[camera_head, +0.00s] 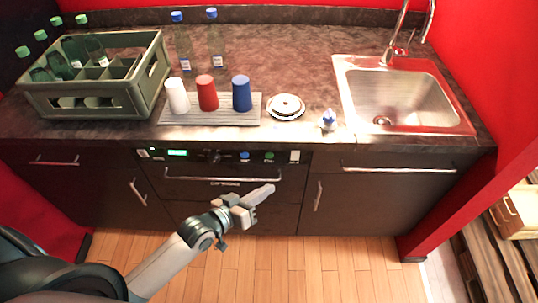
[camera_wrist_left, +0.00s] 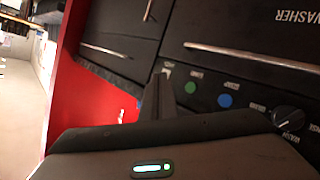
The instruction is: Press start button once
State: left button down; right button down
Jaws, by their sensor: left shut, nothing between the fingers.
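The dishwasher's dark control panel (camera_head: 230,156) runs below the counter edge. It carries a knob (camera_head: 215,156), a blue button (camera_head: 244,155), a green button (camera_head: 269,156) and a white switch (camera_head: 294,156). The wrist view shows the green button (camera_wrist_left: 190,87), blue button (camera_wrist_left: 224,101) and knob (camera_wrist_left: 288,118) close up; their small labels are hard to read. My left gripper (camera_head: 268,189) is shut and empty, below the buttons in the head view and apart from them. In the wrist view its dark fingers (camera_wrist_left: 164,85) cover part of the panel beside the green button. My right gripper is out of view.
The dishwasher handle (camera_head: 225,179) crosses the front under the panel. On the counter stand a bottle crate (camera_head: 130,93), a tray (camera_head: 180,117) with several cups, plates (camera_head: 287,106) and a sink (camera_head: 400,97). The floor in front is clear.

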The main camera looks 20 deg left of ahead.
aim_at(269, 156)
pick_arm(q)
jog(key=shift+w, duration=0.1)
